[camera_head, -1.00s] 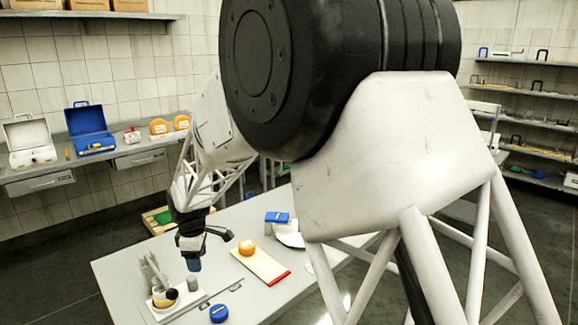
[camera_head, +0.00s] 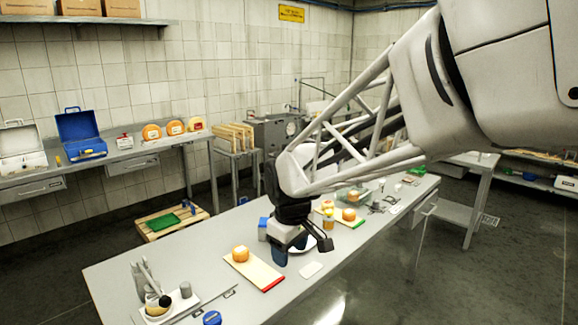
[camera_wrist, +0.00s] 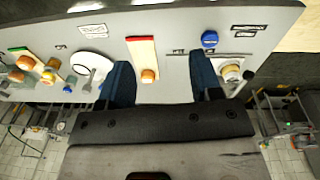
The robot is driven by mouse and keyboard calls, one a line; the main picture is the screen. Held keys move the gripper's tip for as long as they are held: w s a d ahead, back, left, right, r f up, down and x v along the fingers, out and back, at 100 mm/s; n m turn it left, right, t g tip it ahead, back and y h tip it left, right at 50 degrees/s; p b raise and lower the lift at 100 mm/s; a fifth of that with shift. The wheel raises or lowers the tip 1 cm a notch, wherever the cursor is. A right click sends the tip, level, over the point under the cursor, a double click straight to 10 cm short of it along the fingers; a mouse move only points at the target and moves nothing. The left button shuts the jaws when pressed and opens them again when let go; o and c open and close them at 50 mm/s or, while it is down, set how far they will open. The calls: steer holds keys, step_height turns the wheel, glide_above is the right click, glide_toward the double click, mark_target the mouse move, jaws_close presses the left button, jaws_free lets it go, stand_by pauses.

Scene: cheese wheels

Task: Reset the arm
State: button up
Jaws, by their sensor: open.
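My gripper (camera_head: 290,250) hangs above the grey table (camera_head: 130,272), pointing down, near its middle. Its dark blue fingers are apart, and I see nothing held between them. In the wrist view my gripper (camera_wrist: 163,82) shows a wide gap, with the red-ended board (camera_wrist: 142,45) and an orange cheese (camera_wrist: 148,76) seen beyond the gap. In the head view that cheese (camera_head: 240,254) sits on the board (camera_head: 256,273), left of my gripper and apart from it. My arm reaches in from the upper right.
A white tray (camera_head: 180,306) with utensils and a round blue item (camera_head: 212,318) are at the near left. A green-ended board (camera_head: 357,225) with another cheese (camera_head: 349,214) lies right of my gripper. A white plate is partly hidden behind it. A side counter holds a blue case (camera_head: 80,135).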

steer(key=s+d+m, duration=0.5)
steer(key=s+d, duration=0.4)
steer(key=s, duration=0.3)
steer(key=s+d+m+t, duration=0.1)
steer(key=s+d+m, duration=0.4)
steer(key=s+d, duration=0.4)
steer(key=s, duration=0.3)
steer(key=shift+d+r+h, duration=0.15)
steer(key=shift+r+h, duration=0.05)
steer(key=shift+h, duration=0.1)
